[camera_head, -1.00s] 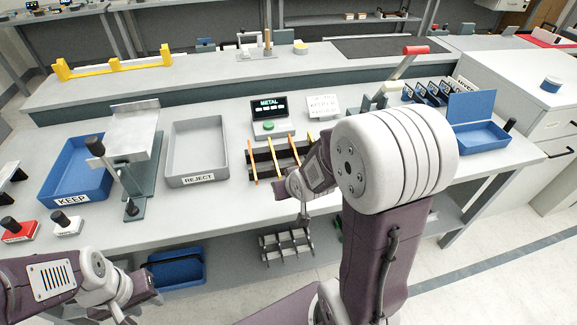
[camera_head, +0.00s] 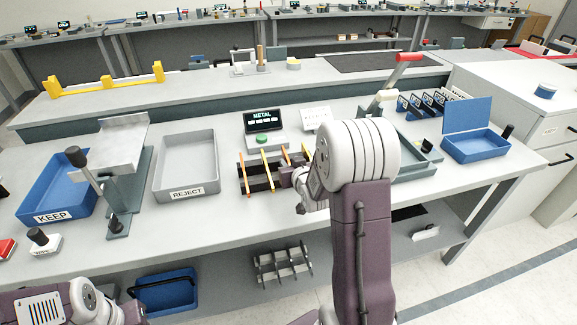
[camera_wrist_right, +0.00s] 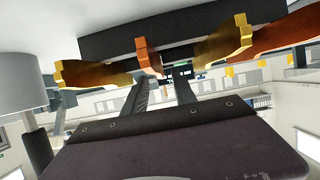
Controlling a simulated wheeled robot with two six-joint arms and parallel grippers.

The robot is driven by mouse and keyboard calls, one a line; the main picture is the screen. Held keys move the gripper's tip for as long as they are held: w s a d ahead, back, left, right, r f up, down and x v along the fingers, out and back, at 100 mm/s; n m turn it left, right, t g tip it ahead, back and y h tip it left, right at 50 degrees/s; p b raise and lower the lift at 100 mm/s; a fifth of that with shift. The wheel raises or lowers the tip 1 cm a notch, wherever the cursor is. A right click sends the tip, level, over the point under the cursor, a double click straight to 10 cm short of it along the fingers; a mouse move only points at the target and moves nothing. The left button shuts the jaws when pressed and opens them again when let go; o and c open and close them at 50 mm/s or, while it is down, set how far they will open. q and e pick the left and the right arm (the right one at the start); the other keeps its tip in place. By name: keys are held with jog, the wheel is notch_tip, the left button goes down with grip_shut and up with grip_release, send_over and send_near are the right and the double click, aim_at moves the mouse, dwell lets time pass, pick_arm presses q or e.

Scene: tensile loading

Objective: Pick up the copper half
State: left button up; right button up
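A dark rack (camera_head: 259,184) in the middle of the bench holds several slim copper-orange and gold bars. A copper-orange bar (camera_head: 247,179) is at its left end, with a gold bar (camera_head: 268,171) beside it. In the right wrist view, a copper-coloured piece (camera_wrist_right: 149,58) sticks out between gold pieces (camera_wrist_right: 95,74), near the fingertips. My right gripper (camera_wrist_right: 163,78) is open, its fingers apart; it reaches in at the rack's right side, where my wrist hides part of the rack in the head view. My left arm is low at the left; its gripper (camera_head: 135,316) is cut off by the frame edge.
A METAL display (camera_head: 264,123) stands behind the rack. A red-handled lever device (camera_head: 408,57) and a blue box (camera_head: 476,147) are to the right.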

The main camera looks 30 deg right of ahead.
aim_at(289, 161)
jog(key=x, duration=0.3)
jog(key=shift+f, duration=0.15)
jog(key=shift+s, duration=0.1)
jog(key=shift+c, duration=0.6)
jog(key=shift+a, duration=0.1)
grip_shut()
dwell(0.4)
